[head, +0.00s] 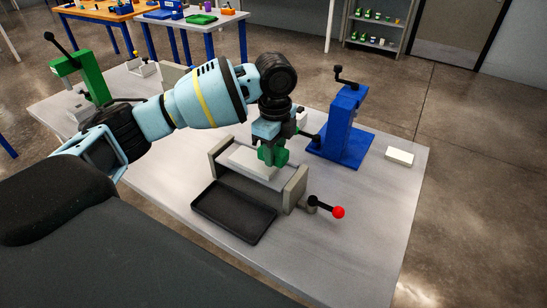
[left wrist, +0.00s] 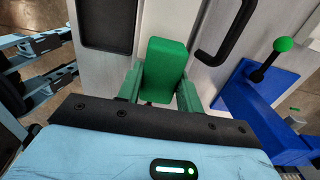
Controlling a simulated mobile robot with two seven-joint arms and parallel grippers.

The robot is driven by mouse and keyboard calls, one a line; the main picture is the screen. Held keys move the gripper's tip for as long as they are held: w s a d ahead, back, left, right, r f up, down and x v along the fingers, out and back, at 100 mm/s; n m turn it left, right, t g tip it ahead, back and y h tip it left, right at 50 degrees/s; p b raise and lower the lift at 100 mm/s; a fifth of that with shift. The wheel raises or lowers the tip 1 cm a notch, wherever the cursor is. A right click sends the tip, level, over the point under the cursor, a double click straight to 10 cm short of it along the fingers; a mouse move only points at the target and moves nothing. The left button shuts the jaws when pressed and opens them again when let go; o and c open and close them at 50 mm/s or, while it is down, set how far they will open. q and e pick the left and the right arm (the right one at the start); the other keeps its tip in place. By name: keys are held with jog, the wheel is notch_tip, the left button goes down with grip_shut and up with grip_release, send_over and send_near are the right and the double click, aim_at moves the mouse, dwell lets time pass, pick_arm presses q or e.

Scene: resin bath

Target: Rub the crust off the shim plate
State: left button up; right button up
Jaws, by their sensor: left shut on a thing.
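A pale, flat plate (head: 249,163), which looks like the shim plate, lies between the jaws of a grey vise (head: 294,188). I cannot make out any crust on it. My left gripper (head: 269,142) comes down from above and is shut on a green block (head: 273,155). The block is over the right part of the plate. I cannot tell whether it touches the plate. In the left wrist view, the green block (left wrist: 166,62) sits between the two greenish fingers (left wrist: 160,92).
A black tray (head: 233,210) lies in front of the vise. The vise handle has a red knob (head: 338,212). A blue press (head: 344,125) stands behind, to the right, near a white block (head: 400,157). A green press (head: 88,78) stands at the table's far left. The table's right front is clear.

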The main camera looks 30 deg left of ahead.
pick_arm(q)
jog(key=shift+a+r, duration=0.25)
jog(key=shift+r, duration=0.45)
jog(key=shift+d+r, duration=0.2)
jog(key=shift+r, duration=1)
jog(key=shift+a+r, duration=0.1)
jog(key=shift+r, duration=0.7)
pick_arm(e)
jog(key=shift+s+a, duration=0.4)
jog(key=shift+s, duration=0.05)
